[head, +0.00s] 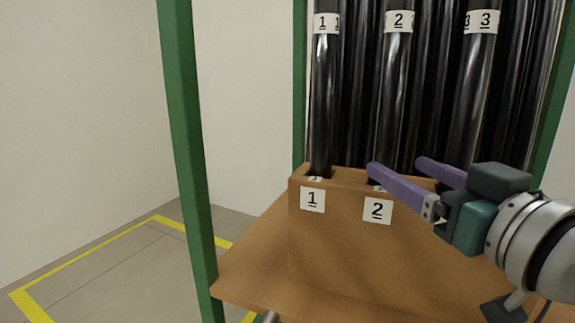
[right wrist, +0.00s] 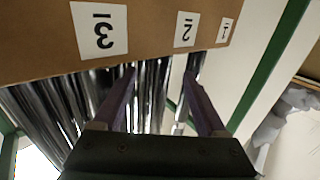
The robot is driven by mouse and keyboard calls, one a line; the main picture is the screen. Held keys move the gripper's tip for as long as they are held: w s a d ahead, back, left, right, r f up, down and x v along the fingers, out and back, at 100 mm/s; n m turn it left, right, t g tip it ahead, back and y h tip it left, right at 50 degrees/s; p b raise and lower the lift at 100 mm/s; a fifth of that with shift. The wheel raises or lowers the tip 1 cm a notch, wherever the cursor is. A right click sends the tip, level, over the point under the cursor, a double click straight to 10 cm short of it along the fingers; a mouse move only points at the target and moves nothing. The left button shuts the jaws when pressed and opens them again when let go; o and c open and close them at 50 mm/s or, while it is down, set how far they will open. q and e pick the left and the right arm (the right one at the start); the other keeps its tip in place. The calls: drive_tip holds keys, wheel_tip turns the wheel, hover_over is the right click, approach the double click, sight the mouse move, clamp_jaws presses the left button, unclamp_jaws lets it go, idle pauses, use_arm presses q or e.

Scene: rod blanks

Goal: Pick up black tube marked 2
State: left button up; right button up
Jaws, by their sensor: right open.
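The black tube marked 2 (head: 391,85) stands upright, its lower end in the brown wooden holder (head: 340,245), above the holder's label 2 (head: 377,210). That label also shows upside down in the right wrist view (right wrist: 186,30). My right gripper (head: 396,166) is open, with purple fingers near the tube's lower part, just above the holder's top edge. One fingertip overlaps the tube's foot in the picture; the other appears right of it. In the right wrist view, dark tubes show beyond and between the fingers (right wrist: 161,73). I cannot tell whether tube 2 is between them. My left gripper is not in view.
Tube 1 (head: 323,100) stands to the left and tube 3 (head: 472,90) to the right. Several more dark tubes stand close behind. A green post (head: 183,150) rises at the left of the rack. Floor with yellow lines (head: 85,260) is clear at left.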

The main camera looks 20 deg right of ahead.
sight(393, 164)
drive_tip(key=shift+w+f+b, duration=0.1)
drive_tip(key=shift+w+b, duration=0.25)
drive_tip(key=shift+w, duration=0.05)
drive_tip(key=w+b, duration=0.2)
drive_tip(key=w, duration=0.1)
drive_tip(key=shift+w+d, duration=0.15)
drive_tip(key=shift+w+r, duration=0.2)
drive_tip(key=shift+w, duration=0.3)
drive_tip(key=shift+s, duration=0.1)
drive_tip(key=shift+c, duration=0.5)
clamp_jaws()
